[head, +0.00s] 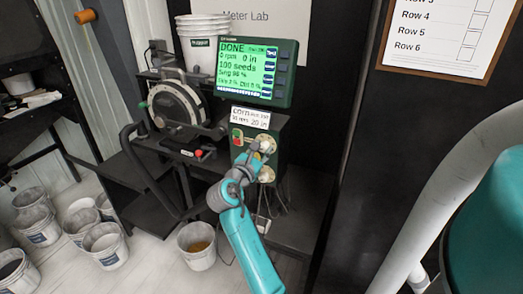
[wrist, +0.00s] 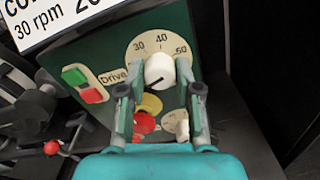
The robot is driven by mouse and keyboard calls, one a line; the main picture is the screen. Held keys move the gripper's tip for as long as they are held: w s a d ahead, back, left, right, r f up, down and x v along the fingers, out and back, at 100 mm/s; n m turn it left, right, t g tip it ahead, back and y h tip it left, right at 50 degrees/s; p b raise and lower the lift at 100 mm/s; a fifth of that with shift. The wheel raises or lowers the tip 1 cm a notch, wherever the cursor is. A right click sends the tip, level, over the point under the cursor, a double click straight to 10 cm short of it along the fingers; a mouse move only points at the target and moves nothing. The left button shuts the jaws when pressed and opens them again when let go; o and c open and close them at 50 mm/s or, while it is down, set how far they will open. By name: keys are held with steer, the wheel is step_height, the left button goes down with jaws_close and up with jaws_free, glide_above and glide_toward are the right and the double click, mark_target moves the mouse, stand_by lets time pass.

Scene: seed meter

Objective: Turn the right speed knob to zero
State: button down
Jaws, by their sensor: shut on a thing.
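In the head view my gripper (head: 254,152) reaches the upper dial (head: 267,143). A second dial (head: 267,174) lies below it. Its white knob (wrist: 182,128) shows partly between my fingers in the wrist view, beside a yellow and red button.
A green switch (wrist: 74,75) and red switch (wrist: 94,95) sit left of the dial. The screen (head: 247,70) reads DONE, 0 rpm, 0 in, 100 seeds. A card (head: 250,117) below it reads 30 rpm, 20 in. A bucket (head: 197,250) stands on the floor.

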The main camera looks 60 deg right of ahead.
steer(key=shift+n, duration=1.6)
steer(key=c, duration=0.8)
jaws_free()
steer(key=a, duration=0.8)
steer(key=s+a, duration=0.1)
steer(key=a, duration=0.3)
